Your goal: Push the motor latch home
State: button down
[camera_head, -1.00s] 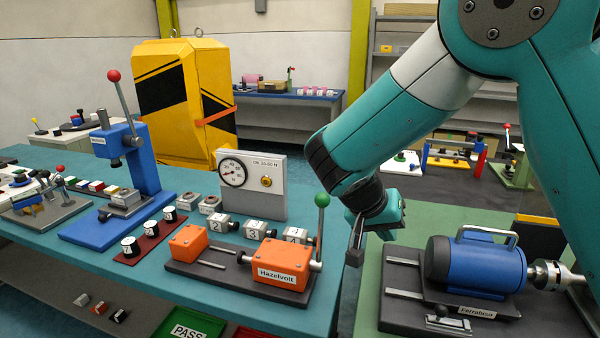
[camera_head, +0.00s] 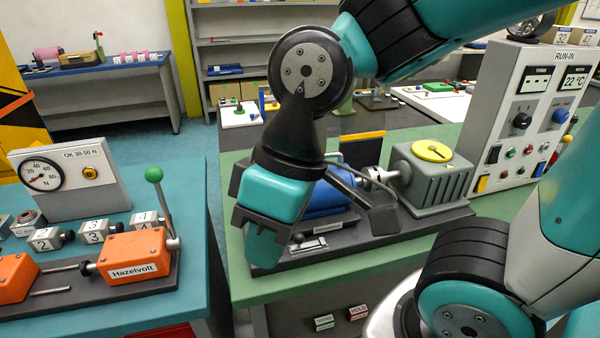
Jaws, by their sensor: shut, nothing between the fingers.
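The blue motor (camera_head: 330,200) sits on a dark base plate (camera_head: 350,242) on the green bench, largely hidden behind my gripper. The latch (camera_head: 308,245) is a small metal piece with a dark knob, low at the front left of that base, beside the motor's name label (camera_head: 328,228). My gripper (camera_head: 382,217) is shut and empty. Its teal hand hangs in front of the motor's left part, with the grey fingers reaching right across the motor. I cannot tell whether the gripper touches anything, nor how far in the latch sits.
A grey gearbox (camera_head: 432,178) with a yellow disc stands right of the motor, joined by a shaft coupling. The run-in panel (camera_head: 530,115) stands further right. The orange Hazelvolt fixture (camera_head: 135,258) with its green-knobbed lever is on the blue-green bench at left, across a gap.

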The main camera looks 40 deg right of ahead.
aim_at(299, 238)
jog(key=z, duration=1)
jog(key=k, duration=0.5)
jog(key=z, duration=0.75)
jog(key=i, duration=0.8)
jog(key=u, duration=1)
